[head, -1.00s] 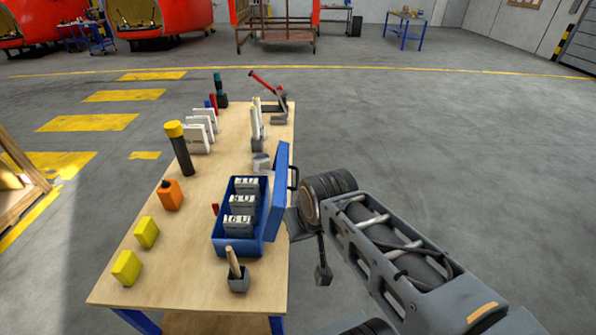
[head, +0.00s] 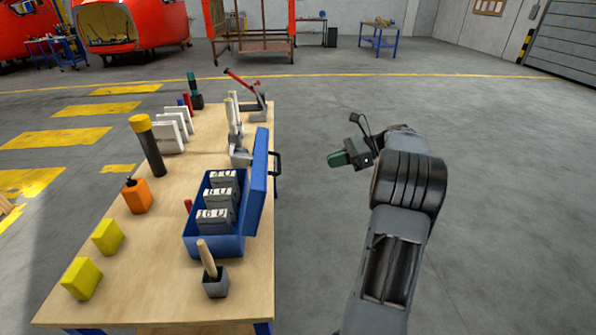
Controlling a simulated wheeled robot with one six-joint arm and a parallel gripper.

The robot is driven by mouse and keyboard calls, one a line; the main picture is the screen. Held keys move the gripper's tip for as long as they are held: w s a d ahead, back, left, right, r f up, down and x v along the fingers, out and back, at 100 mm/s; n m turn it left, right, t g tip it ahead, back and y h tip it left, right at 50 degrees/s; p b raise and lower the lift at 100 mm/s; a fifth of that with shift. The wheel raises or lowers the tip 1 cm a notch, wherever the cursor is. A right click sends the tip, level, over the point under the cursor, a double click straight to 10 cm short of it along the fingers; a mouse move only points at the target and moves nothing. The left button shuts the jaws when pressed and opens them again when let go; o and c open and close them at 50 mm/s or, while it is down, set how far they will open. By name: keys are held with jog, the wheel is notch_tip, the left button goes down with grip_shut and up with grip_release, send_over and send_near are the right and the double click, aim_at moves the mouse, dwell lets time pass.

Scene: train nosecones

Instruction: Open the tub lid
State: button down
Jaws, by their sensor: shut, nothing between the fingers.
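The blue tub (head: 207,246) stands on the wooden bench and holds several grey blocks with white labels. Its blue lid (head: 259,178) is open, standing up along the tub's right side and leaning slightly outward, with a dark handle (head: 276,163) on its outer face. My gripper (head: 338,159) is shut and empty, with green fingertips pointing left. It is to the right of the lid, clear of it, over the open floor.
The bench (head: 130,290) also carries yellow blocks (head: 107,237), an orange bottle (head: 137,196), a dark cylinder with a yellow cap (head: 148,145) and a small pot with a brush (head: 215,283). Open grey floor lies right of the bench.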

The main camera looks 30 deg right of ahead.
jog(key=r+p+x, duration=0.1)
jog(key=r+x, duration=0.1)
jog(key=x, duration=1)
jog(key=shift+w+a+r, duration=0.3)
jog(key=shift+w+a, duration=0.1)
jog(key=shift+a, duration=0.05)
